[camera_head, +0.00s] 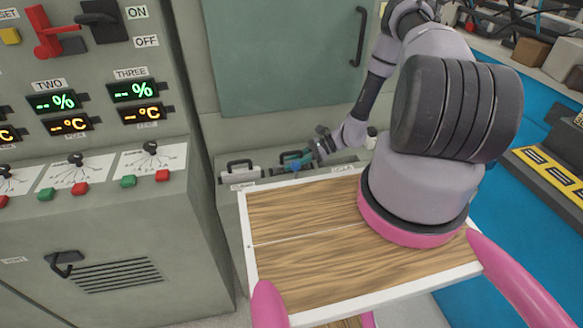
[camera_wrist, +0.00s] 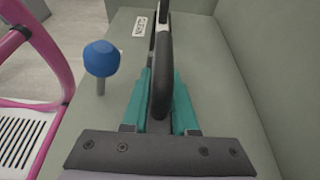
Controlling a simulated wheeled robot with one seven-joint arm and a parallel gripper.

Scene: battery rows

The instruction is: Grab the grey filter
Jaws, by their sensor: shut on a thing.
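A dark upright handle (camera_wrist: 163,62) stands in the middle of the wrist view, on a grey surface with a small label. My gripper (camera_wrist: 163,88) has its teal fingers on both sides of this handle and is shut on it. In the head view my gripper (camera_head: 296,159) is low behind the wooden-topped cart, at the row of units below the green panel. The handle's base is partly hidden by the fingers. I cannot read the label clearly, and nothing shown names the part as the grey filter.
A blue knob (camera_wrist: 101,58) on a short stem stands just left of my fingers. Another grey unit with a dark handle (camera_head: 240,168) sits to the left. A control cabinet (camera_head: 105,225) stands at the left.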

